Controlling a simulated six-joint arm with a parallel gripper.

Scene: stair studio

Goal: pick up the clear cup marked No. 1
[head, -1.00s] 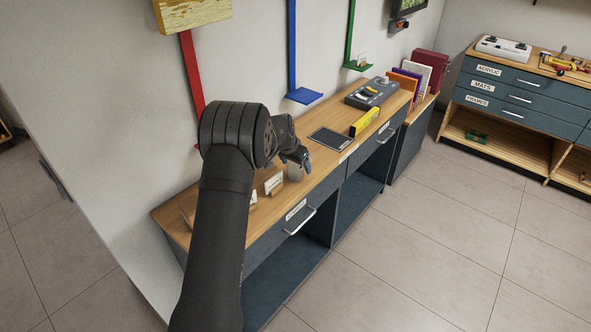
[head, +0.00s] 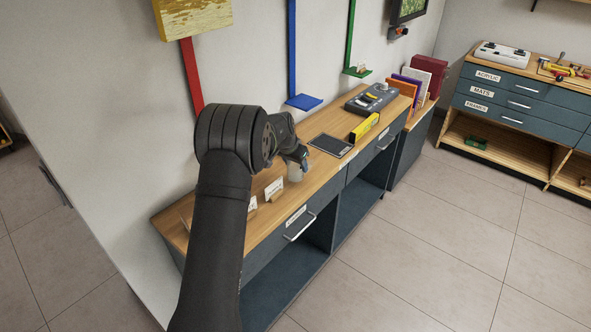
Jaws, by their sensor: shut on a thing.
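A small clear cup (head: 294,173) shows in the head view on the wooden bench side, directly below my gripper. My gripper (head: 301,163) is shut on the cup near its upper part. The cup looks upright and close to the bench top; I cannot tell whether it touches it. Any No. 1 mark on it is too small to read. My arm hides part of the bench to the left.
The bench (head: 325,172) holds small white cards (head: 273,187), a dark flat pad (head: 331,146), a yellow level (head: 364,127) and a grey control box (head: 371,98). Red, blue and green strips rise on the wall behind. Open floor lies to the right.

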